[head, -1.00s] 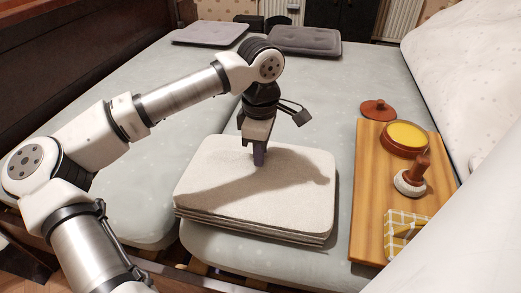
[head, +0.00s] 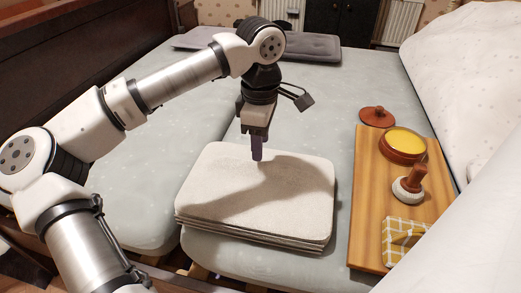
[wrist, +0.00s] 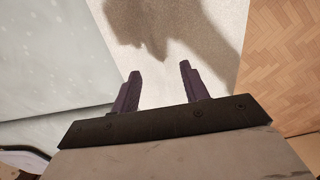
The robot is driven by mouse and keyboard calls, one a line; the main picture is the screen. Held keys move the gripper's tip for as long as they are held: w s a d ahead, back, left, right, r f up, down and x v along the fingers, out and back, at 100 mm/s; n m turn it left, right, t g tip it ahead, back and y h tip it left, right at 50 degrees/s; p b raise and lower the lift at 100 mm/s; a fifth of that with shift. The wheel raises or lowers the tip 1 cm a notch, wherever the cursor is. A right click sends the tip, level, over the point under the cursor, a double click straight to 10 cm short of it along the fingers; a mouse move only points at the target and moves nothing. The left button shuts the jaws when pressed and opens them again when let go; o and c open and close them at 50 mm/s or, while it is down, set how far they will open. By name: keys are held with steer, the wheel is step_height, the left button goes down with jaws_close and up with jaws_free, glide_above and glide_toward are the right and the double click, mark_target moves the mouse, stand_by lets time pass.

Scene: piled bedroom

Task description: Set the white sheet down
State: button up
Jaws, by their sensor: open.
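The white sheet (head: 225,190) lies flat on top of a stack of similar sheets on the bed. It is a pale, rounded rectangle, and my arm's shadow falls across it. My gripper (head: 257,155) points down above the far middle part of the stack. In the wrist view the two dark purple fingers (wrist: 159,85) are spread apart with nothing between them. The sheet's pale surface (wrist: 190,50) shows beyond them, below the fingertips.
A wooden board (head: 367,190) lies right of the stack, holding a yellow-filled round dish (head: 404,142), a wooden-handled brush (head: 411,182) and a checked cloth (head: 402,238). A brown lid (head: 377,115) is at its far end. Grey cushions (head: 305,45) lie at the back. Bare mattress (head: 315,105) lies between.

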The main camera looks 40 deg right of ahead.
step_height(320, 180, up, 7)
steer(key=p, duration=0.1)
